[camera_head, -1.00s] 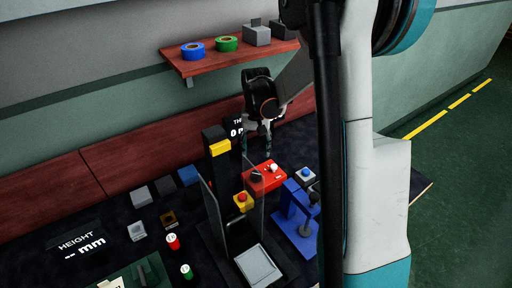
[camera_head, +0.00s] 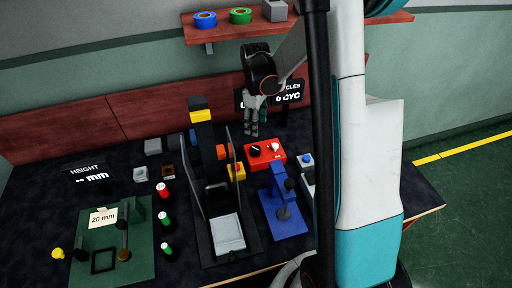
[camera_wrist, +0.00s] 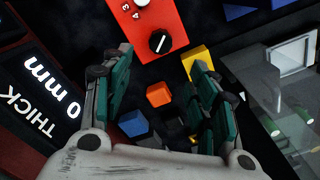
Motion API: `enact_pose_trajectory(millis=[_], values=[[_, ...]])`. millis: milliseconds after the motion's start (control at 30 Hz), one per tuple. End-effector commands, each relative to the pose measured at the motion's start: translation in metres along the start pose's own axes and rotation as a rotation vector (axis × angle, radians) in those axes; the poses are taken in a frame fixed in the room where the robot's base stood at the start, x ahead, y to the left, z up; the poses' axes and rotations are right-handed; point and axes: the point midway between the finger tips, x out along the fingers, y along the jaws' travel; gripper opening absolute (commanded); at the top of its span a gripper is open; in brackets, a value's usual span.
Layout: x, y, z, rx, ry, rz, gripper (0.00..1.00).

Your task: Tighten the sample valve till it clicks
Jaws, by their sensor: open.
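No part is labelled as a sample valve in these views, so I cannot tell which it is. A red box (camera_head: 265,157) stands in the middle of the bench, with a black dial (camera_head: 255,149) and a white knob (camera_head: 275,147) on top. In the wrist view the red box (camera_wrist: 166,18) lies beyond my fingers, with its black dial (camera_wrist: 159,42) and printed numbers. My gripper (camera_head: 251,131) is open and empty, pointing down just behind and left of the red box. Its two fingers (camera_wrist: 158,75) stand wide apart in the wrist view, with nothing between the pads.
A press with a clear guard and a grey plate (camera_head: 227,233) stands front left of the red box. A blue lever stand (camera_head: 285,218) is to its front right. Orange (camera_wrist: 158,95) and blue (camera_wrist: 133,123) blocks lie below my fingers.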

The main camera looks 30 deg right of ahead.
Motion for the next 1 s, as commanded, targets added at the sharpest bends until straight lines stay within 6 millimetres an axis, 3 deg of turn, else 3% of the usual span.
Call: enact_pose_trajectory(millis=[267,700,1000], values=[[0.018,0.0,0.0,-0.054,0.0,0.0,0.54],[0.102,0.0,0.0,-0.052,0.0,0.0,0.54],[0.135,0.0,0.0,-0.051,0.0,0.0,0.54]])
